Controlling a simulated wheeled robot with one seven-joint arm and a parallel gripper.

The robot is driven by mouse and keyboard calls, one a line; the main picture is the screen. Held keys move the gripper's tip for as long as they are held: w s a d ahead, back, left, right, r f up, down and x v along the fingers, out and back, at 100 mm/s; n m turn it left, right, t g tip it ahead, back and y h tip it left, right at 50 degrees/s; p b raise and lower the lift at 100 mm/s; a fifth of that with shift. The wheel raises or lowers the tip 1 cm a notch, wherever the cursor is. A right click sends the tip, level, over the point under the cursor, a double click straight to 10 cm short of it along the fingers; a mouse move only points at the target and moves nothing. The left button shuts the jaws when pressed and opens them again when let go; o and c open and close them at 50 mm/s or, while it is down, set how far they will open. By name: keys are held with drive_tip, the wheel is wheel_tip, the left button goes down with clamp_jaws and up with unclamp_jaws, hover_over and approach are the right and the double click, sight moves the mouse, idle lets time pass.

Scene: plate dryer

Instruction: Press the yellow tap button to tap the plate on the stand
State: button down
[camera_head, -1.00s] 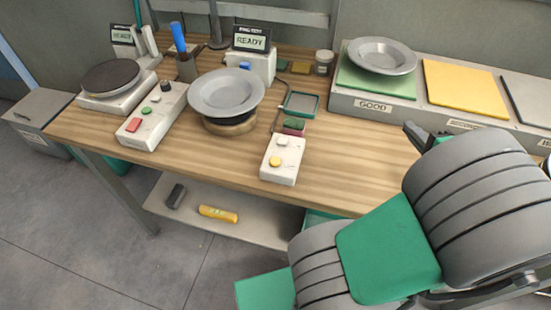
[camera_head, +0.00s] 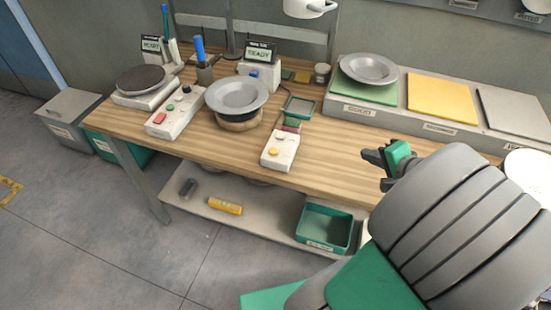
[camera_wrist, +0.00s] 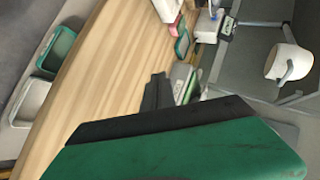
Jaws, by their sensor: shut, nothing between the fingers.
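The yellow tap button (camera_head: 274,152) is on a white control box (camera_head: 281,158) near the table's front edge, with a white button behind it. A grey plate (camera_head: 237,93) lies on the round wooden stand (camera_head: 239,123) left of and behind the box. My gripper (camera_head: 368,157) is shut and empty, above the table's right part, to the right of the box and apart from it. In the wrist view its dark fingers (camera_wrist: 157,90) show over the table, and a white box with a pink item beside it lies at the top.
A readout box (camera_head: 261,62) reads READY behind the plate. A long control box (camera_head: 176,113) and a black turntable (camera_head: 145,79) stand left. At right, a raised shelf (camera_head: 440,130) has green, yellow and grey pads; another plate (camera_head: 368,68) rests on the green one. The tabletop between box and gripper is clear.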

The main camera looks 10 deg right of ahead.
drive_tip(key=a+f+n+g+b, duration=0.45)
drive_tip(key=a+f+n, duration=0.3)
drive_tip(key=a, duration=0.45)
drive_tip(key=s+a+f+n+g+h+b, duration=0.2)
drive_tip(key=s+a+n+g, duration=0.2)
drive_tip(key=s+a+n, duration=0.2)
drive_tip(key=shift+s+a+f+b, duration=0.3)
drive_tip(key=shift+s+a+b, duration=0.1)
drive_tip(key=shift+a, duration=0.6)
